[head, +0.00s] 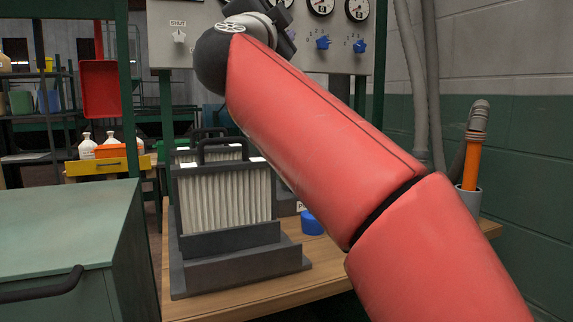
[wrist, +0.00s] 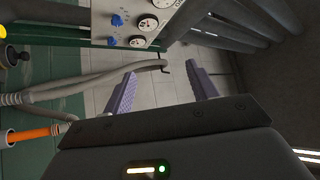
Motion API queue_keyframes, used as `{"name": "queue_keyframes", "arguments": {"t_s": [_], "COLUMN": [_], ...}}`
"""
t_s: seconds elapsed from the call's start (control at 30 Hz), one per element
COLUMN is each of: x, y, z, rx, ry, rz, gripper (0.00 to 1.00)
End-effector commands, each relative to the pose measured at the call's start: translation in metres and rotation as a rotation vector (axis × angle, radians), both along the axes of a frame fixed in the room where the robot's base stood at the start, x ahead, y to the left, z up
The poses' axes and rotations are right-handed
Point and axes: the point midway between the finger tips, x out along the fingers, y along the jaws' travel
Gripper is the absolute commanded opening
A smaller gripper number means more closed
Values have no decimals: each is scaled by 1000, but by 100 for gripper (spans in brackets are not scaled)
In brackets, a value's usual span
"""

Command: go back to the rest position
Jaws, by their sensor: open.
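My gripper (wrist: 160,95) is open and empty in the wrist view. Its two purple ridged fingers stand well apart, with the tiled floor or wall and a thin dark hook-shaped piece seen between and beyond them. In the head view my red arm reaches from the lower right up to the top middle, in front of the grey control panel (head: 345,58). The gripper's fingertips cannot be made out there. The panel also shows in the wrist view (wrist: 104,33), with gauges and blue knobs.
A pleated filter (head: 224,198) stands in a dark holder on the wooden bench (head: 235,305). A blue cap (head: 312,223) sits behind my arm. An orange tube (head: 471,163) stands at the right. A green cabinet (head: 65,245) is at the left, and grey hoses (head: 415,80) hang by the wall.

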Motion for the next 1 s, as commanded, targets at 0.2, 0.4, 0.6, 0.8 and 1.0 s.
{"name": "queue_keyframes", "arguments": {"t_s": [0.2,0.4,0.6,0.8,1.0], "x": [-17,-31,-45,-67,-114], "y": [17,39,46,2,-64], "z": [3,-17,-97,-243,-375], "rx": [-161,-386,-711,-960,-1032], "ry": [-60,-74,62,429,823], "rz": [47,122,243,374,453], "gripper": [58,58,58,58,58]}}
